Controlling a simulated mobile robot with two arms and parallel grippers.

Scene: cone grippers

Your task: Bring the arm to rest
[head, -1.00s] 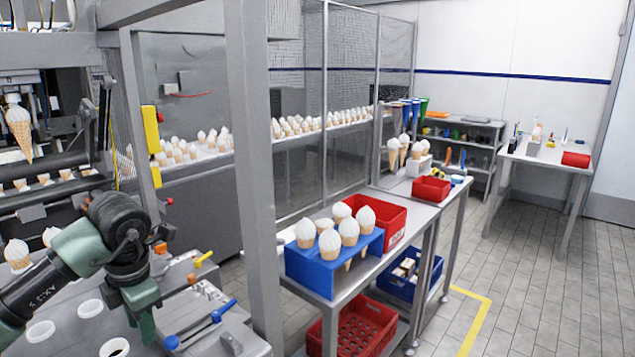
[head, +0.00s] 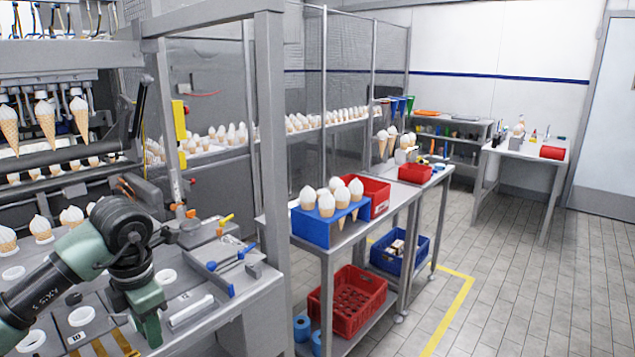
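My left arm comes in from the lower left. Its green and black wrist hangs over the machine's grey work plate (head: 190,290). My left gripper (head: 150,325) points down at the end of this arm, above or at the plate. Its fingers are seen end-on and close together, so I cannot tell whether they are open or shut. No cone shows in it. My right arm and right gripper are not in view.
Several cones (head: 45,120) hang in the machine at the left. A grey post (head: 272,150) stands right of the plate. Beyond it, a table carries a blue cone holder (head: 312,228) and a red crate (head: 378,195). The tiled floor (head: 520,290) at the right is clear.

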